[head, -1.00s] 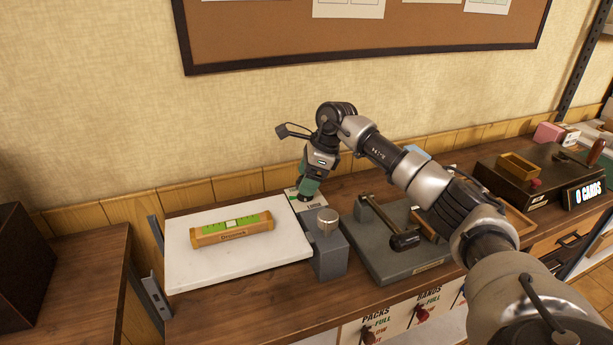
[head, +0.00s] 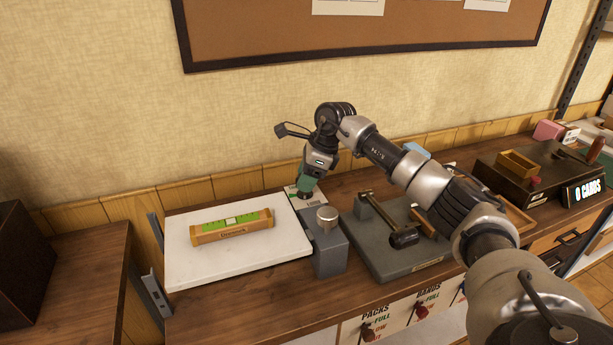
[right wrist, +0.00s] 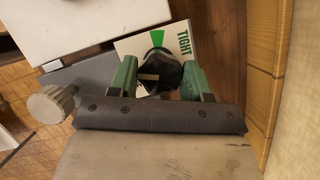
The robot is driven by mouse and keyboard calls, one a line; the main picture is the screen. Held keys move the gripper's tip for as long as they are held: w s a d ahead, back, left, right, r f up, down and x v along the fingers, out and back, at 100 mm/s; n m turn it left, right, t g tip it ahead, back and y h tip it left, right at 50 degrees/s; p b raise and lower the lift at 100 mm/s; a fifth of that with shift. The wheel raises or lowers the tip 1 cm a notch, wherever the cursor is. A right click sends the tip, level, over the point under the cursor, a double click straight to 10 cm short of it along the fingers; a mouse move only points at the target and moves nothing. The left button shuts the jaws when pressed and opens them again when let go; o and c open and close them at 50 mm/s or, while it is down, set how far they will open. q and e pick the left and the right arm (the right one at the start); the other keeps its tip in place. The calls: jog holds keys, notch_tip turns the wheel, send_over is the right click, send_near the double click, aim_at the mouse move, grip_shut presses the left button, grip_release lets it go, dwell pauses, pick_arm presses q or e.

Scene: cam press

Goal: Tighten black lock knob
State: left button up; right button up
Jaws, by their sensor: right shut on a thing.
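The black lock knob (right wrist: 165,70) sits between the two green fingers of my right gripper (right wrist: 160,80) in the right wrist view. The fingers are shut on its sides. A pale bar shows on the knob's left side. The white card (right wrist: 130,46) around it carries a green wedge (right wrist: 157,38) above the knob and the word TIGHT to the right. In the head view my right gripper (head: 306,190) points down at the card, behind the grey block; the knob is mostly hidden there. My left gripper is not in view.
A grey block with a round silver knob (head: 327,218) stands just in front of the gripper. A white plate (head: 270,248) with a spirit level (head: 232,228) lies left. A grey press base (head: 375,262) with a black-ended lever (head: 404,236) is right. The wall is close behind.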

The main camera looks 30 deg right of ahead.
jog(key=m+t+h, duration=0.1)
jog(key=m, duration=0.3)
jog(key=shift+a+m, duration=0.1)
jog(key=shift+m, duration=0.2)
jog(key=m+h, duration=0.1)
jog(key=m, duration=0.2)
jog(key=shift+m+t+h, duration=0.3)
jog(key=shift+t, duration=0.1)
jog(key=m+h+b, duration=0.1)
jog(key=m, duration=0.2)
jog(key=shift+a+h, duration=0.1)
jog(key=shift+h, duration=0.2)
jog(key=shift+r+m+h+b, duration=0.1)
jog(key=shift+m+h+b, duration=0.55)
jog(key=shift+m, duration=1.55)
jog(key=o, duration=0.9)
jog(key=b+v, duration=0.1)
jog(key=v, duration=0.9)
jog(key=shift+s+a+r, duration=0.1)
jog(key=shift+a+r, duration=0.1)
jog(key=shift+r, duration=0.15)
